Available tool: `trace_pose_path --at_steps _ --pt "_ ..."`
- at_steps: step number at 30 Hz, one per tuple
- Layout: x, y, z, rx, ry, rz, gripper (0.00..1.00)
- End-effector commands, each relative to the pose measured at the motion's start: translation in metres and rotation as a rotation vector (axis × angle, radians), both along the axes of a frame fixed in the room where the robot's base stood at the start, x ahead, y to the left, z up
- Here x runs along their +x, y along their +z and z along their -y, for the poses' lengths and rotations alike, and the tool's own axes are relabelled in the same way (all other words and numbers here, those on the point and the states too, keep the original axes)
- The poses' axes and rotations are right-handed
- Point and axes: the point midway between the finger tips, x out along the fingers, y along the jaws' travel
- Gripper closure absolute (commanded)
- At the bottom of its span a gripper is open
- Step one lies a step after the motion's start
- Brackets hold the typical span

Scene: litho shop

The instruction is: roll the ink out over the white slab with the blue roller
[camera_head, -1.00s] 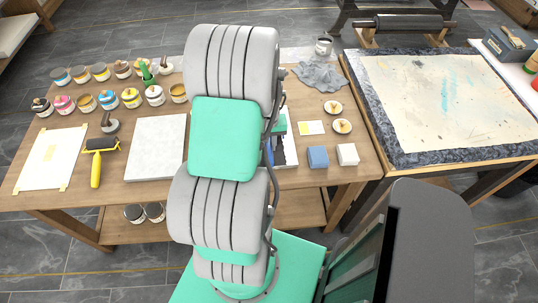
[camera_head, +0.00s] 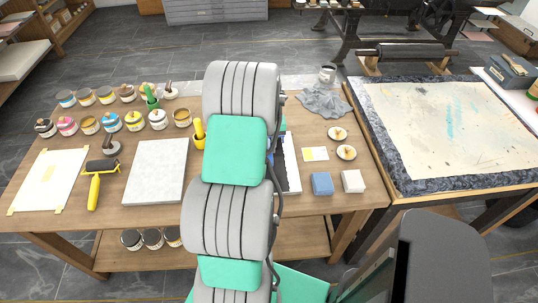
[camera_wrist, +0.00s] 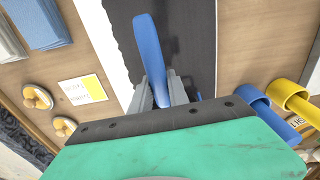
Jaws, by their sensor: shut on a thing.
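In the wrist view my gripper (camera_wrist: 160,92) is shut on the blue handle of the blue roller (camera_wrist: 149,42). The roller's drum is hidden. Below the handle lies a slab with a broad dark, ink-like area (camera_wrist: 198,35) and a white border (camera_wrist: 105,42). In the head view the same slab (camera_head: 293,178) is mostly hidden behind my arm, with a white edge and some black showing. A plain pale grey-white slab (camera_head: 157,170) lies left of my arm and looks clean. My gripper is hidden behind my arm in the head view.
A yellow-handled roller (camera_head: 97,180) lies beside the pale slab. Several ink jars (camera_head: 111,122) stand at the back left. A blue block (camera_head: 321,184), a white block (camera_head: 353,181) and a grey cloth (camera_head: 325,102) are at right. Blue (camera_wrist: 280,128) and yellow (camera_wrist: 292,97) tubular holders stand near my gripper.

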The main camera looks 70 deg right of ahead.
Motion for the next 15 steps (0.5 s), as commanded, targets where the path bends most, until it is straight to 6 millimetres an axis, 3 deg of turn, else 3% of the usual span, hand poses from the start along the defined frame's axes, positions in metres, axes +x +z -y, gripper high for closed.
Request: trace_pose_path --at_steps 4,15 --pt "0.009 -0.001 0.017 -0.001 0.001 0.0 1.0" --pt "0.009 0.006 0.019 -0.002 0.001 0.001 1.0"
